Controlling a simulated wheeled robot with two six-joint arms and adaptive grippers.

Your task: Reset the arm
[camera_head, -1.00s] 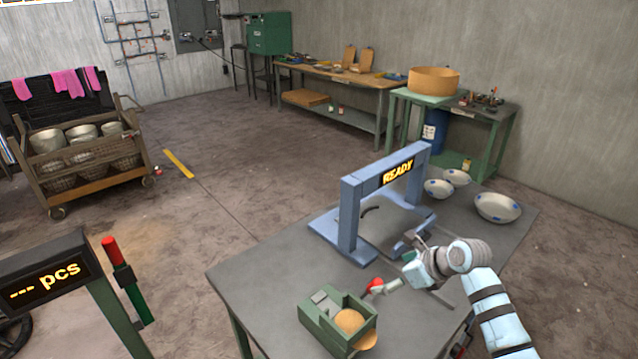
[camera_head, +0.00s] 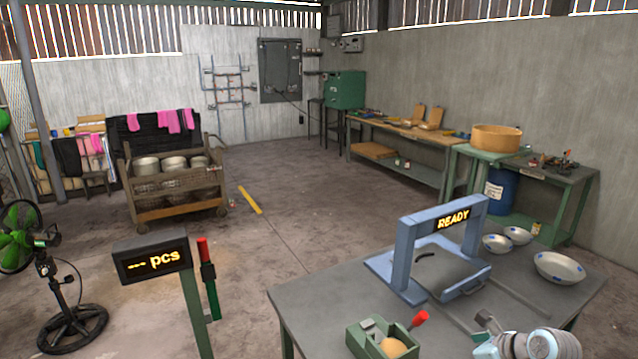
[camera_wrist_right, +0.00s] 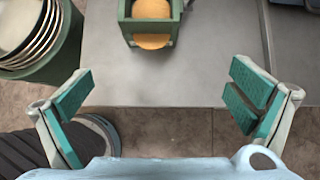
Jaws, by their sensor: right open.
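My right gripper (camera_head: 487,335) is at the bottom right of the head view, by the near side of the grey table (camera_head: 330,300). In the right wrist view its two teal-padded fingers (camera_wrist_right: 160,100) are wide apart with nothing between them. They point toward the table's front edge, and floor shows between and below them. A green box (camera_head: 360,345) holding round orange pieces stands on the table; it also shows at the top of the wrist view (camera_wrist_right: 128,20). My left gripper is not in view.
A blue frame with a READY display (camera_head: 453,220) stands on the table, with a red knob (camera_head: 420,318) near the green box. White bowls (camera_head: 559,267) sit at the back right. A green holder of stacked dishes (camera_wrist_right: 70,50) is left in the wrist view. A counter display (camera_head: 152,261) stands left.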

